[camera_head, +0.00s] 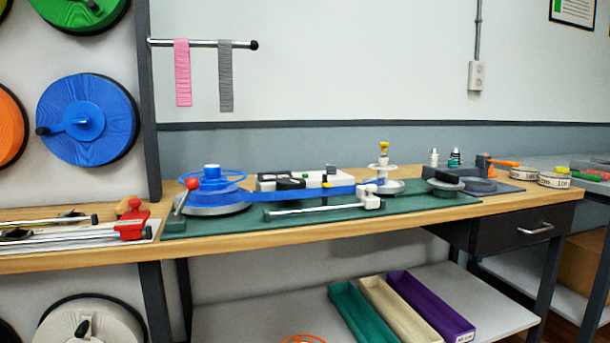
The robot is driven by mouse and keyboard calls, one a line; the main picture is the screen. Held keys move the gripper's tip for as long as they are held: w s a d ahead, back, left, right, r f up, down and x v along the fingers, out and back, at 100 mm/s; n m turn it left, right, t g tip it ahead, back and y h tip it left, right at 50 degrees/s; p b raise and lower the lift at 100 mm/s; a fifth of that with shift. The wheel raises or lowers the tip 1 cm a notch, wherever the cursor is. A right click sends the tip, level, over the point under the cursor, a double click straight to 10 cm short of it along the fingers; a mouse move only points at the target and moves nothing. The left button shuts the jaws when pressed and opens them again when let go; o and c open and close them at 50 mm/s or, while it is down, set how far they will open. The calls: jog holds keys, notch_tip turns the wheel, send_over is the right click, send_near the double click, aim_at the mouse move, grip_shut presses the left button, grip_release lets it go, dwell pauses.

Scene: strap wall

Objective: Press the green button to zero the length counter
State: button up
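A low white and black device (308,178) stands at the back of the green mat (240,223) on the workbench, between a blue reel and a smaller white spool. It may be the length counter, but I cannot read a display on it. A green button cannot be made out for sure at this size. A blue strap (300,193) crosses in front of the device and hides part of its lower front.
A blue reel (212,190) with a red-knobbed lever (188,190) stands left of the device; a white spool (383,172) stands right. A metal bar (315,208) lies in front. Rods and a red clamp (131,226) are at the bench's left. Wall reels (88,120) hang at left.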

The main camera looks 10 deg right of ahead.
grip_shut()
dwell(1.1)
